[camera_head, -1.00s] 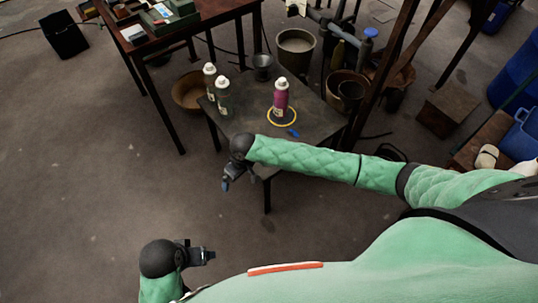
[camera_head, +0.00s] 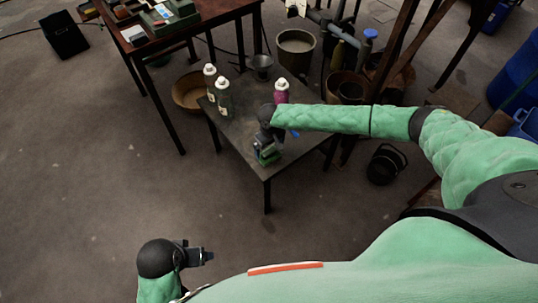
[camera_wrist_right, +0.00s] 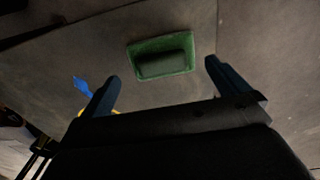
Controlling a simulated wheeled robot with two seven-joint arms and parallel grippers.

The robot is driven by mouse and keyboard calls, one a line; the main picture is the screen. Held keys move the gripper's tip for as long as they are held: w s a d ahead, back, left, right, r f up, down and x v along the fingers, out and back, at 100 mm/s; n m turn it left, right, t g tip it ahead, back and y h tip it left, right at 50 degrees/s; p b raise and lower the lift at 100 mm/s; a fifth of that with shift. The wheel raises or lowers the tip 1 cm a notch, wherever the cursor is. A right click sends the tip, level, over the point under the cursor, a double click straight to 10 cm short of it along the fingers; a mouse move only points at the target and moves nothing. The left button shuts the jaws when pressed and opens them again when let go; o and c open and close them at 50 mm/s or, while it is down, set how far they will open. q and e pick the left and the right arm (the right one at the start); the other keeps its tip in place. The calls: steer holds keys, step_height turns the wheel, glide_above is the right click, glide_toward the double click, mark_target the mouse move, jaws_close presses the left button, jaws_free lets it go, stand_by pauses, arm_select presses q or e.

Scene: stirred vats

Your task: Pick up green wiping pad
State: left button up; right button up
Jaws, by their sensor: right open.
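The green wiping pad (camera_wrist_right: 161,55) lies on the grey table top in the right wrist view, ahead of and between my open fingers, not touching them. In the head view a bit of the pad (camera_head: 270,159) shows at my right gripper, partly covered by it. My right gripper (camera_head: 264,150) is open and empty, pointing down above the small dark table (camera_head: 268,172). My left gripper (camera_head: 206,256) is at the lower left, away from the table; I cannot tell whether its jaws are open.
A magenta bottle (camera_head: 281,90) stands behind my right forearm. A blue item (camera_wrist_right: 82,84) lies left of the pad in the wrist view. A brown desk (camera_head: 185,26) stands behind.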

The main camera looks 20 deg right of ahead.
mark_target(269, 152)
step_height(269, 152, down, 3)
steer(key=shift+a+f+p, duration=0.15)
steer(key=shift+f+p, duration=0.05)
steer(key=shift+p, duration=0.2)
steer(key=shift+f, duration=0.6)
arm_select(q)
steer(key=shift+s+a+r+g+y, duration=0.15)
steer(key=shift+s+a+r, duration=0.05)
steer(key=shift+a+r, duration=0.25)
steer(key=shift+s+a+r+g+y, duration=0.2)
steer(key=shift+a+r, duration=0.15)
steer(key=shift+r, duration=0.15)
arm_select(e)
steer(key=shift+c, duration=0.4)
steer(key=c, duration=0.6)
arm_select(q)
steer(key=shift+d, duration=0.1)
arm_select(e)
steer(key=shift+c, duration=0.2)
